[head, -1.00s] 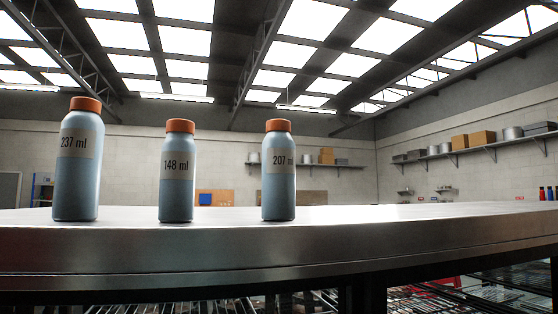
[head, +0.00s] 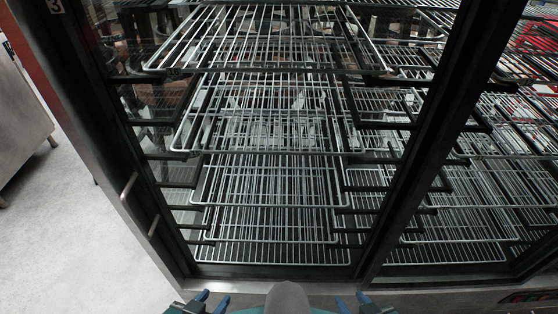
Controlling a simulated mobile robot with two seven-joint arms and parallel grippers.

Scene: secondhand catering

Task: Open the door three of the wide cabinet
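Door three (head: 275,271) of the wide cabinet is a glass door in a dark frame and looks shut. A vertical metal bar handle (head: 127,187) sits along the door's left edge. Wire shelves show behind the glass. My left gripper (head: 212,300) is at the bottom edge of the view, its two blue fingertips apart, open and empty. My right gripper (head: 352,301) is to its right, also open and empty. Both are below and right of the handle, apart from it.
Another glass section of the cabinet with wire shelves (head: 490,195) continues to the right. A small panel with lit red marks (head: 532,296) is at the bottom right. A grey metal unit (head: 20,120) stands at the left. Clear pale floor (head: 70,235) lies left of the cabinet.

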